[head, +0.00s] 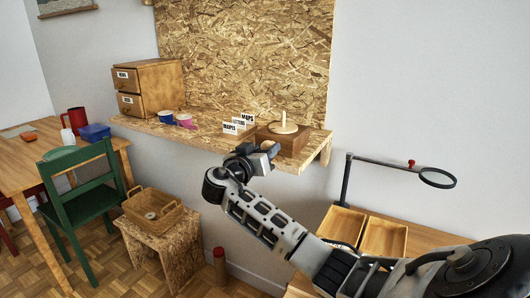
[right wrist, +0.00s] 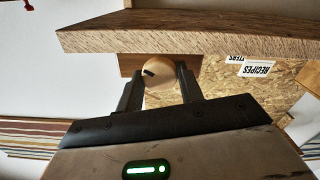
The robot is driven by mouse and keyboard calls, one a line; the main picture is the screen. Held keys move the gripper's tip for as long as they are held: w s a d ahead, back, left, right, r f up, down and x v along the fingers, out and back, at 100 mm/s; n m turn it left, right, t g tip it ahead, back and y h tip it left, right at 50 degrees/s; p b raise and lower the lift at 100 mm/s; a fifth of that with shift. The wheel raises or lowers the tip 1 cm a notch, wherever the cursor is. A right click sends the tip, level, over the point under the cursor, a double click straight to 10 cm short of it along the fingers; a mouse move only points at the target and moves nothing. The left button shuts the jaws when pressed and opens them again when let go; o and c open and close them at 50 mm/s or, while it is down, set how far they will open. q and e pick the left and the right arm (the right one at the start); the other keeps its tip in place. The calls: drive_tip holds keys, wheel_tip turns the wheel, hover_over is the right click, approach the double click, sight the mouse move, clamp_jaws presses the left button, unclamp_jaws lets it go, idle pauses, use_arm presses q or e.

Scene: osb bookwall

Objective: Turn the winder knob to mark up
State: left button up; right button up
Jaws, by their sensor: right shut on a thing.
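The winder is a brown wooden box (head: 289,140) with a pale upright peg and disc on top, standing at the right end of the chipboard shelf. Its round pale wooden knob (right wrist: 158,72) is on the front face and carries a short dark mark, which lies left of the knob's middle in the right wrist view. In the head view the knob (head: 268,145) shows just above my gripper. My right gripper (head: 262,152) is shut on the knob, with one finger on each side in the right wrist view (right wrist: 160,84). My left gripper is out of view.
Label cards (head: 236,126) stand on the chipboard shelf (head: 196,133) left of the winder, with a blue cup (head: 166,118) and a pink cup (head: 184,120) further left. A magnifier (head: 437,178) on an arm and wooden trays (head: 383,237) are at lower right.

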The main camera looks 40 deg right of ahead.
drive_tip(key=shift+n, duration=1.1)
drive_tip(key=o, duration=1)
use_arm(q)
drive_tip(key=b, duration=0.1)
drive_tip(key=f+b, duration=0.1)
drive_tip(key=b, duration=0.1)
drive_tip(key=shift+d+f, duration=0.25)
use_arm(e)
drive_tip(key=v, duration=1.6)
